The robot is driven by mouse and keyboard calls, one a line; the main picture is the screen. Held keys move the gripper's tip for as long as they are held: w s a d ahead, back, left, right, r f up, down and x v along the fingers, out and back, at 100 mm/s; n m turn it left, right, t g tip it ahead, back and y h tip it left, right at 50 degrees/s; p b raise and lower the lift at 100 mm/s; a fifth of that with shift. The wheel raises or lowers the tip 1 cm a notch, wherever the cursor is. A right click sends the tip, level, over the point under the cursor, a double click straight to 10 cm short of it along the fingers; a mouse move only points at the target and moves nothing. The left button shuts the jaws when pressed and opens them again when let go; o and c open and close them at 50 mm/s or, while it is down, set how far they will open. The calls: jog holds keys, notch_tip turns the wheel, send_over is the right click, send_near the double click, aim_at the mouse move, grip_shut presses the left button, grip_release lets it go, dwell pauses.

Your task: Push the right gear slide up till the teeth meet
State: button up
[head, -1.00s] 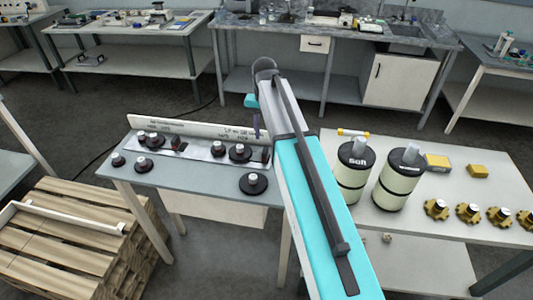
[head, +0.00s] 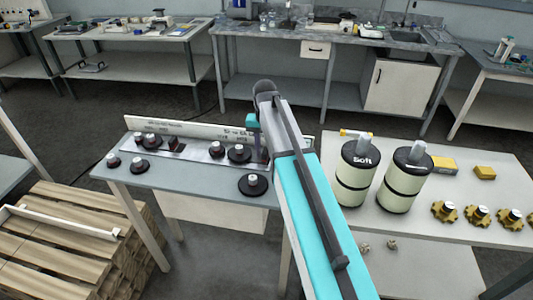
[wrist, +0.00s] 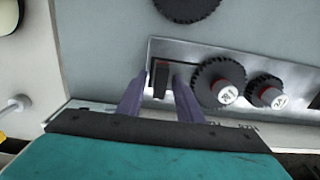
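The right gear slide shows as a dark upright block (wrist: 161,76) near the left end of the metal plate (wrist: 205,52) in the wrist view. My gripper (wrist: 160,78) is open, with one purple finger on each side of the block and a small gap visible on both sides. Beside it on the plate are a larger toothed gear (wrist: 212,74) and a smaller one (wrist: 262,83); these two look close together. In the head view the right pair shows as a gear (head: 239,155) and its neighbour (head: 216,151). My arm partly hides the plate's right end there.
A loose dark gear (head: 252,186) lies on the grey table (head: 195,190) in front of the plate. A white printed board (head: 190,128) stands behind the plate.

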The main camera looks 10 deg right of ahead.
jog(key=c, duration=0.8)
jog(key=shift+w+a, duration=0.25)
jog(key=shift+a, duration=0.2)
jog(key=shift+w+a, duration=0.2)
jog(key=shift+a, duration=0.25)
jog(key=o, duration=0.8)
jog(key=shift+r, duration=0.1)
notch_tip(320, 180, up, 14)
jog(key=p, duration=0.8)
jog(key=shift+f, duration=0.25)
jog(key=shift+s, duration=0.1)
